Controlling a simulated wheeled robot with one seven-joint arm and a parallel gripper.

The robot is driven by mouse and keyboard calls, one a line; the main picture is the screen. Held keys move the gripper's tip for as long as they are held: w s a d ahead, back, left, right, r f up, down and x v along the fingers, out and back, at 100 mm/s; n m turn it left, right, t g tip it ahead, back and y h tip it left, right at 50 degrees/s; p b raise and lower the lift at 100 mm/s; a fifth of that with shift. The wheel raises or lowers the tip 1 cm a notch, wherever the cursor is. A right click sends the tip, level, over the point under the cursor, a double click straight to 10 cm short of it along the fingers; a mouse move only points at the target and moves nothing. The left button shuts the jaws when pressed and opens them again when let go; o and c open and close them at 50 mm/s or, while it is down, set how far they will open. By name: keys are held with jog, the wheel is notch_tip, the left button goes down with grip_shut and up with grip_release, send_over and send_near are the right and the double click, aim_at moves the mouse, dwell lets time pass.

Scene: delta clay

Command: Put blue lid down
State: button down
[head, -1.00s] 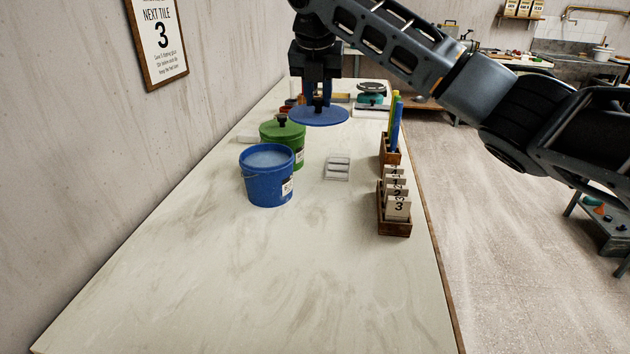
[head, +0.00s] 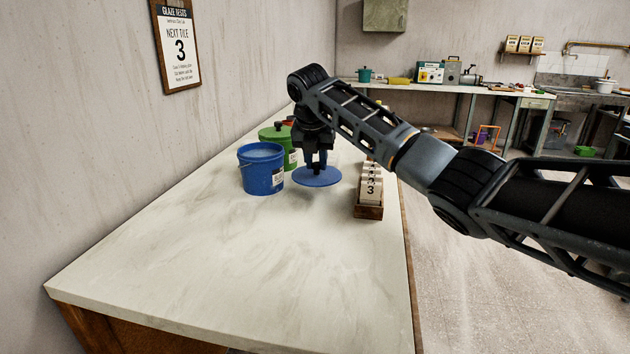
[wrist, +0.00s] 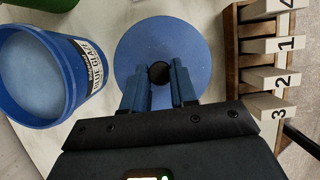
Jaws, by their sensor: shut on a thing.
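The round blue lid (head: 316,180) hangs level under my gripper (head: 316,162), which is shut on its dark knob. It is to the right of the open blue bucket (head: 262,170) and apart from it. In the wrist view the lid (wrist: 140,50) lies below my gripper fingers (wrist: 160,82), with the black knob between their tips. The blue bucket (wrist: 82,100) is at the left there, filled with pale blue glaze.
A wooden rack of numbered tiles (head: 368,210) stands close to the lid's right. A green lidded bucket (head: 272,133) stands behind the blue one, near the wall. The front of the table is clear.

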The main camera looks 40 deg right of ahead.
aim_at(316, 175)
jog(key=shift+f, duration=2.35)
jog(key=c, duration=0.9)
grip_release()
jog(key=shift+f, duration=0.15)
jog(key=v, duration=1.2)
jog(key=shift+d, duration=0.1)
